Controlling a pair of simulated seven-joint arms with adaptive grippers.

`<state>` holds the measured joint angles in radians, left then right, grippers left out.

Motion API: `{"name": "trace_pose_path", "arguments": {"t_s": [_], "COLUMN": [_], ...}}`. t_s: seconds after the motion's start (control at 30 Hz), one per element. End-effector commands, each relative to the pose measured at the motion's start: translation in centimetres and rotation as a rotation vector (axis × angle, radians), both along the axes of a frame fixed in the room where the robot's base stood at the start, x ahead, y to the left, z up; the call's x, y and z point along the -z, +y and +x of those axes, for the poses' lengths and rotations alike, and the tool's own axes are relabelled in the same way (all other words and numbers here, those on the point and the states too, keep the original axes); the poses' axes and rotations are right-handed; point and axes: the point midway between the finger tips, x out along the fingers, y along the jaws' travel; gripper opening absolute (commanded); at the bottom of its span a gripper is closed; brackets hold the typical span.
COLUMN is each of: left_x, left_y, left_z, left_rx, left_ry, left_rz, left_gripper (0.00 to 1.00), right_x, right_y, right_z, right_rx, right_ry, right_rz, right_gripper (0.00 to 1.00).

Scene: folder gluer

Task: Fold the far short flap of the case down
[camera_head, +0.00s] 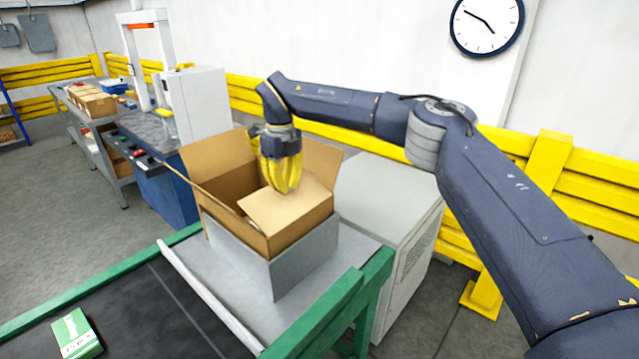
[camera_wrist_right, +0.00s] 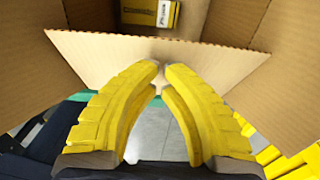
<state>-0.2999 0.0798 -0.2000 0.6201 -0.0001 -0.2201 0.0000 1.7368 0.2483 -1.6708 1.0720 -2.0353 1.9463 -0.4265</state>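The open cardboard case (camera_head: 298,234) sits in a grey holder (camera_head: 300,268). In the head view, one flap (camera_head: 280,212) lies inward over the near right part of the opening. The flap at the back left (camera_head: 212,158) and the flap at the right (camera_head: 322,162) stand up and lean outward. My right gripper (camera_head: 284,190) points down over the opening, fingertips together and empty. In the wrist view its fingertips (camera_wrist_right: 160,65) are close to a flap's edge (camera_wrist_right: 155,55); contact is unclear. A yellow carton (camera_wrist_right: 148,12) shows inside the case. My left gripper is out of view.
A dark conveyor with green rails (camera_head: 350,290) runs in front, carrying a green-and-white carton (camera_head: 76,335). A grey cabinet (camera_head: 400,215) stands right of the case. A machine (camera_head: 195,105) and yellow barriers (camera_head: 545,185) stand behind. Space above the case is otherwise clear.

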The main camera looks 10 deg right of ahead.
Motion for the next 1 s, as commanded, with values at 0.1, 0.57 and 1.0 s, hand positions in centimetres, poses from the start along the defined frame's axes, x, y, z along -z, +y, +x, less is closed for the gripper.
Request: {"name": "trace_pose_path", "arguments": {"t_s": [0.1, 0.57, 1.0], "left_x": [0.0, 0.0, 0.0], "left_y": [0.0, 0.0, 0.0], "left_z": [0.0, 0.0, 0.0], "left_rx": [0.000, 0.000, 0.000], "left_ry": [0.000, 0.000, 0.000], "left_rz": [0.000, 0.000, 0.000], "left_gripper": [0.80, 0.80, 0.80], "right_x": [0.0, 1.8, 1.2], "right_y": [0.0, 0.7, 0.8], "right_z": [0.0, 0.9, 1.1], "right_rx": [0.000, 0.000, 0.000], "right_ry": [0.000, 0.002, -0.001], "right_rz": [0.000, -0.001, 0.000], "right_gripper": [0.00, 0.00, 0.00]}}
